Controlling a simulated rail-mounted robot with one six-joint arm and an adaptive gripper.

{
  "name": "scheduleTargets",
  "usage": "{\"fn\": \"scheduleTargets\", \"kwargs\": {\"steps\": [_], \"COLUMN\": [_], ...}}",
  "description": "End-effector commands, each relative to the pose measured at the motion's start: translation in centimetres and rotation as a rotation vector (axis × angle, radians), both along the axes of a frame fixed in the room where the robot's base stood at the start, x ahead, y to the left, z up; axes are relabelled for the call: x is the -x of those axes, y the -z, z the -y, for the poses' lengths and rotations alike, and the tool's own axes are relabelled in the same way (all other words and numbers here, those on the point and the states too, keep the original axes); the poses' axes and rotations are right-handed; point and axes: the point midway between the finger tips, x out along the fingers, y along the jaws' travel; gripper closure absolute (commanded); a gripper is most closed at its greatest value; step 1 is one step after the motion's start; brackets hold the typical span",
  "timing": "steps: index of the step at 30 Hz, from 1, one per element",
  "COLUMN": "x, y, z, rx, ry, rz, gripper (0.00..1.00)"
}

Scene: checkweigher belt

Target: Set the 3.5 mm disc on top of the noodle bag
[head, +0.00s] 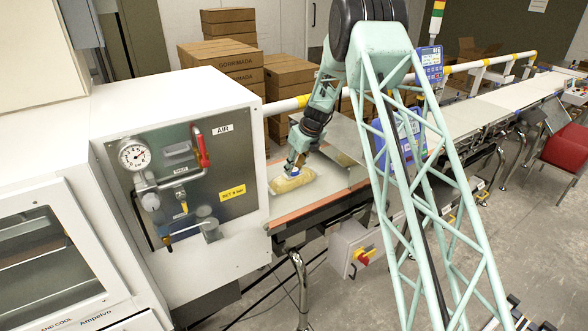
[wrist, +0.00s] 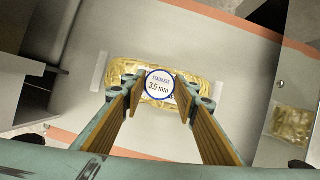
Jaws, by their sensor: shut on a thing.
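The noodle bag (head: 292,180) lies on the belt at the near end of the line, below my gripper in the head view. In the wrist view the noodle bag (wrist: 196,89) lies crosswise past the fingertips, partly hidden by them. The 3.5 mm disc (wrist: 159,86) is white with a blue rim and the print "STAINLESS 3.5 mm". My gripper (wrist: 157,84) is shut on the disc, one finger at each side of it. The disc overlaps the middle of the bag in this view; I cannot tell whether it touches the bag.
A second noodle bag (wrist: 290,122) lies at the right in the wrist view. A white cabinet with an air panel (head: 191,190) stands left of the belt. Stacked cartons (head: 222,62) stand behind. The belt (head: 318,187) is clear right of the bag.

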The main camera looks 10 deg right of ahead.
Motion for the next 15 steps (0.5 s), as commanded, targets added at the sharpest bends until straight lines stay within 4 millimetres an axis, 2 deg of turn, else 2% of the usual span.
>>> {"fn": "scheduleTargets", "kwargs": {"steps": [13, 14, 15], "x": [0.01, 0.0, 0.01], "y": [0.3, 0.29, 0.28], "z": [-0.01, -0.01, -0.01], "rx": [0.0, 0.0, 0.0], "ry": [0.001, 0.001, 0.001], "rz": [0.0, 0.0, 0.0], "gripper": [0.83, 0.71, 0.67]}}
